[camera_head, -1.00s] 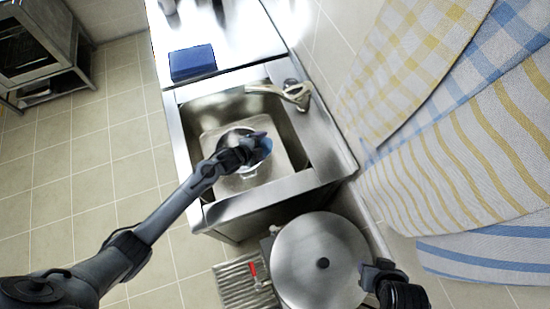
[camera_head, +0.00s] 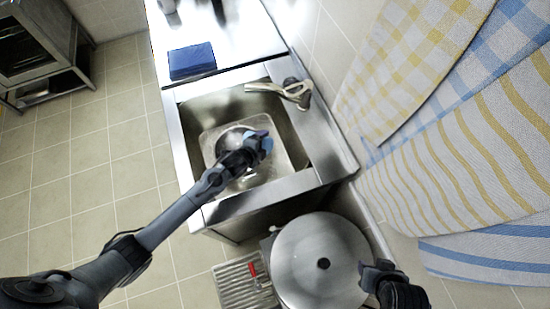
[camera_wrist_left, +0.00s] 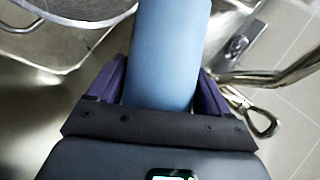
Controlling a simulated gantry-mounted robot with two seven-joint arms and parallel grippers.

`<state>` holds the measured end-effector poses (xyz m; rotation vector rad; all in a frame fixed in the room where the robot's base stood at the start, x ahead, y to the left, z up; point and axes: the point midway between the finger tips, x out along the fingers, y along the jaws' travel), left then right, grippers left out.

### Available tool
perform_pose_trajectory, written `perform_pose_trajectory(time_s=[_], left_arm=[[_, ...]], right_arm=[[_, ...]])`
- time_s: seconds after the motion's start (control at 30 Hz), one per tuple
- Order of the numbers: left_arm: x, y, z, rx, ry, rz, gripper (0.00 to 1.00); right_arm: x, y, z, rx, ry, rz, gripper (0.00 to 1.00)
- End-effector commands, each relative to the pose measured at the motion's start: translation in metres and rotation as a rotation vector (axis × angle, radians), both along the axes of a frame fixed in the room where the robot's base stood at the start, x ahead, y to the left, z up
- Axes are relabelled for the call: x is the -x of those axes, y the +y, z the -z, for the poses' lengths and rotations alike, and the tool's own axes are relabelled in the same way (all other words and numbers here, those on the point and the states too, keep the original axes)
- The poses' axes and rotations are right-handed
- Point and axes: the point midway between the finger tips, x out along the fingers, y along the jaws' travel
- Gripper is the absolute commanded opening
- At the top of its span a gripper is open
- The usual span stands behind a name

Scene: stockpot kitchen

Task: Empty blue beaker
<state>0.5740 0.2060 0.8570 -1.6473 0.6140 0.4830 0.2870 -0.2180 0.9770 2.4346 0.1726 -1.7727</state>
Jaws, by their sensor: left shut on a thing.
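The blue beaker (camera_head: 268,144) is held over the sink (camera_head: 295,150) and is mostly hidden by my left gripper (camera_head: 256,143) in the head view. In the left wrist view the beaker (camera_wrist_left: 170,50) fills the space between the two purple fingers of my left gripper (camera_wrist_left: 160,92), which are shut on it. The beaker's opening and contents do not show. My right gripper (camera_head: 374,272) is beside the right edge of the stockpot's lid, and its jaw gap is unclear.
A round metal bowl (camera_head: 229,138) is in the sink, beside the gripper. The faucet (camera_head: 285,91) reaches over the sink from the right. A blue box (camera_head: 192,61) lies on the counter behind. The lidded stockpot (camera_head: 318,248) stands in front, with towels (camera_head: 455,140) at right.

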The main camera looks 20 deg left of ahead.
Motion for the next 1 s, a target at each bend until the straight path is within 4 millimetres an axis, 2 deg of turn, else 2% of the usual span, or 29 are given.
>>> perform_pose_trajectory(time_s=[1.0], left_arm=[[0.005,-0.016,-0.005,-0.135,-0.039,0.001,0.49]], right_arm=[[0.0,0.0,0.012,0.0,-0.001,0.0,0.41]])
